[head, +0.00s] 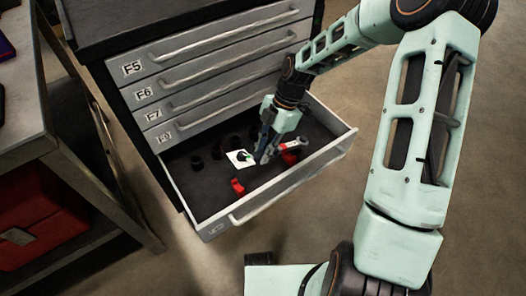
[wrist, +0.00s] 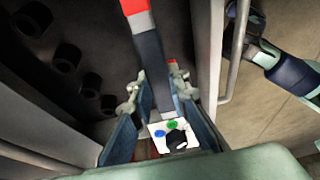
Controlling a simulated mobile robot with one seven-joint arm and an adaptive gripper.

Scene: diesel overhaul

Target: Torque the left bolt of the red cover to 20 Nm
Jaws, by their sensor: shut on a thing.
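My gripper (head: 263,156) reaches down into the open bottom drawer. It is shut on a long dark tool that looks like a torque wrench (wrist: 152,55). The tool has a red end with a pale band, also seen right of the gripper in the head view (head: 291,146). In the wrist view the gripper's fingers (wrist: 166,100) stand on both sides of the shaft. A white panel with blue and green dots and a black round part (wrist: 160,128) shows between them; I cannot tell whether it belongs to the tool. The red cover and its left bolt are not in view.
Several black sockets (wrist: 68,58) stand in the drawer (head: 200,205). A small red object (head: 237,186) lies near its front. Shut drawers (head: 215,75) rise behind it. A workbench (head: 30,110) with a red box (head: 45,220) underneath stands at left. Floor at right is clear.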

